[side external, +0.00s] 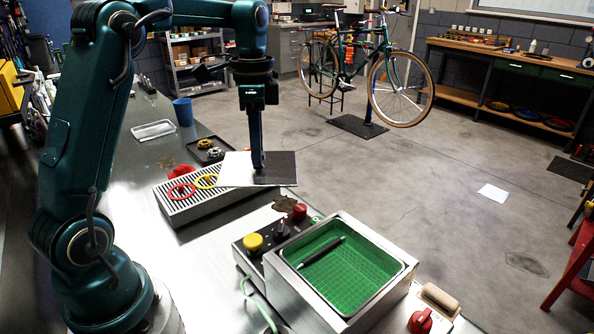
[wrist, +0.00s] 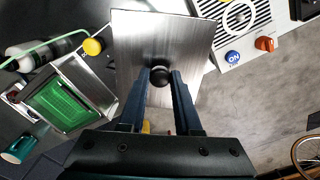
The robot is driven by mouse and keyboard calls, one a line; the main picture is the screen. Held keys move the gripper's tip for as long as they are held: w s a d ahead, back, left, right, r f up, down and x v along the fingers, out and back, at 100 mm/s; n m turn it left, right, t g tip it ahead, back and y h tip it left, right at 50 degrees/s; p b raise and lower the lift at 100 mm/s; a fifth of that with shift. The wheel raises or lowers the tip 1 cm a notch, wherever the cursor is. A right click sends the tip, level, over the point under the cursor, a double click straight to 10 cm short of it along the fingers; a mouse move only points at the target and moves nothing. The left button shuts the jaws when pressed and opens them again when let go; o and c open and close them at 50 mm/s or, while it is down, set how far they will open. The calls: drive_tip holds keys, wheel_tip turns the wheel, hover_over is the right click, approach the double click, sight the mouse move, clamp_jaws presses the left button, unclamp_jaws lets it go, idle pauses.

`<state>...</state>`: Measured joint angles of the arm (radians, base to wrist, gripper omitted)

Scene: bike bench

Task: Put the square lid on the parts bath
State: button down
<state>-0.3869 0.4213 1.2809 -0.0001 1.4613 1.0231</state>
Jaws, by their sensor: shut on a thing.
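The square lid (side external: 279,168) is a flat metal plate, bright on one side and dark on the other in the side view. My gripper (wrist: 162,78) is shut on the lid's dark round knob (wrist: 160,76), and the plate (wrist: 145,35) spreads out beyond the fingers in the wrist view. The lid hangs roughly level, above the counter by the slatted metal box. The parts bath (side external: 388,296) is an open steel box with a green gridded basin, nearer the side camera and apart from the lid. It also shows at left in the wrist view (wrist: 99,89).
A dark pen-like tool (side external: 320,251) lies across the green basin. A control box with a yellow button (side external: 253,242) and a red knob (side external: 297,211) adjoins the bath. The slatted box (side external: 205,204) carries colored rings. A wooden-handled brush (side external: 440,298) lies beyond the bath.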

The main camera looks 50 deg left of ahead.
drive_tip(key=s+d+f+m, duration=0.1)
drive_tip(key=d+m, duration=0.9)
drive_tip(key=d, duration=1.3)
drive_tip(key=shift+s+d+m, duration=0.25)
drive_tip(key=shift+s+m, duration=0.15)
drive_tip(key=shift+s, duration=0.2)
drive_tip(key=shift+f, duration=0.6)
drive_tip(key=c, duration=0.5)
unclamp_jaws()
